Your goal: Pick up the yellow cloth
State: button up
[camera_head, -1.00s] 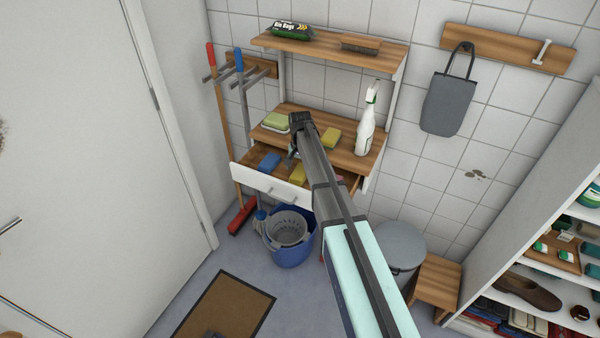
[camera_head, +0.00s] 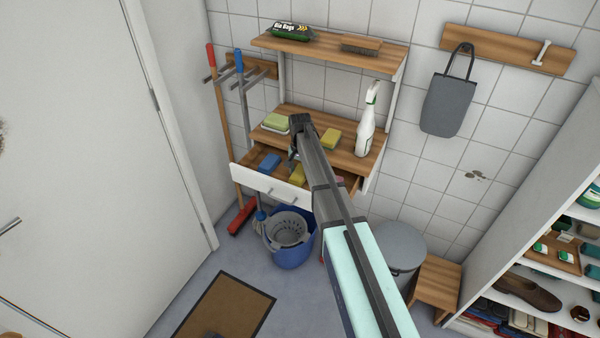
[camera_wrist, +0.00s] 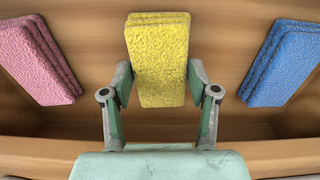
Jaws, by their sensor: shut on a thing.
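The yellow cloth (camera_wrist: 160,50) is a thick folded pad in the middle of the wrist view. It also shows in the head view (camera_head: 297,174), partly behind my arm, at the open drawer (camera_head: 270,188). My gripper (camera_wrist: 160,82) has one finger on each side of the cloth and is shut on it. I cannot tell whether the cloth is clear of the drawer floor. In the head view, my arm hides most of the gripper and part of the drawer.
A pink cloth (camera_wrist: 38,62) and a blue cloth (camera_wrist: 284,62) lie on either side in the drawer. Above it, the wooden top (camera_head: 350,157) holds a yellow sponge (camera_head: 331,138), a green pad (camera_head: 276,121) and a spray bottle (camera_head: 367,125). A blue bucket (camera_head: 295,257) stands below.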

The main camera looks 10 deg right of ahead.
aim_at(295, 179)
jog(key=shift+r+b, duration=0.35)
jog(key=s+a+b, duration=0.1)
jog(key=s, duration=0.1)
jog(key=s+a, duration=0.1)
jog(key=shift+s+a+b, duration=0.3)
jog(key=shift+s+b, duration=0.05)
jog(key=shift+b, duration=0.05)
notch_tip(295, 179, up, 14)
jog(key=b, duration=0.2)
jog(key=shift+w, duration=0.25)
jog(key=o, duration=0.3)
jog(key=shift+c, duration=0.8)
